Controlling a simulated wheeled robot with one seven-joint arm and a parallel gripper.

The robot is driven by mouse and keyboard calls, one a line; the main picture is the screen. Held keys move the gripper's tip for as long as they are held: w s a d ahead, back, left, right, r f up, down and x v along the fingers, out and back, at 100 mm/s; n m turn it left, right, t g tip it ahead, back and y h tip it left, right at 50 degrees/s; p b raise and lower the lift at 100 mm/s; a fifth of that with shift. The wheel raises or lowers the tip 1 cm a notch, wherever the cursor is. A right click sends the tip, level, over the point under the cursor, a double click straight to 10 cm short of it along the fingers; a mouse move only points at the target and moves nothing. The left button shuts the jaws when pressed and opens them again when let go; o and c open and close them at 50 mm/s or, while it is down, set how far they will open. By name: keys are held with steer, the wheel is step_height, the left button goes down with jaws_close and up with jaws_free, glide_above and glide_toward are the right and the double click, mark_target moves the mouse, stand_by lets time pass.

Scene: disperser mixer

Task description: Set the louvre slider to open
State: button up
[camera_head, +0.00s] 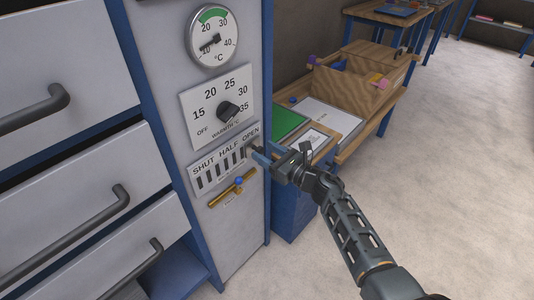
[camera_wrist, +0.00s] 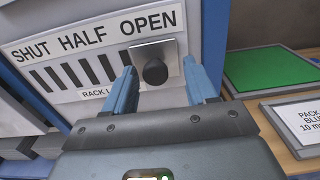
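The louvre panel (camera_head: 196,171) is a pale plate marked SHUT, HALF and OPEN above a row of dark slots. It also shows in the wrist view (camera_wrist: 50,50). The louvre slider (camera_wrist: 155,72) is a black round knob on a square metal plate, at the right end of the slots, below the word OPEN. In the head view the slider is largely hidden by my gripper (camera_head: 259,153). In the wrist view my gripper (camera_wrist: 160,88) is open, with one blue finger on each side of the knob and gaps showing between. The knob does not look gripped.
Above the panel are a warmth dial (camera_head: 228,112) and a round thermometer (camera_head: 212,36). A brass bar with a blue knob (camera_head: 238,182) sits just below. Drawers with handles (camera_head: 122,198) stand left. A bench with a green mat (camera_head: 288,122) and wooden box (camera_head: 350,90) lies right.

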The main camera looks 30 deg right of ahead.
steer(key=v, duration=0.7)
steer(key=shift+s, duration=0.35)
steer(key=s+a+r+m+t+h, duration=0.15)
steer(key=s+a+m, duration=0.35)
steer(key=s+m, duration=0.6)
steer(key=s+a+r+m+h, duration=0.1)
steer(key=s+a+m+h, duration=0.3)
steer(key=s+m, duration=0.75)
steer(key=s+r+m+g, duration=0.1)
steer(key=s+r+m, duration=0.3)
steer(key=s, duration=0.3)
steer(key=s+a+r+m+g, duration=0.1)
steer(key=s+r+m, duration=0.3)
steer(key=s+m, duration=0.3)
steer(key=s+a+r+m+g, duration=0.1)
steer(key=s+r+m+g, duration=0.1)
steer(key=s+r+m, duration=0.2)
steer(key=s+m, duration=0.2)
steer(key=s, duration=0.2)
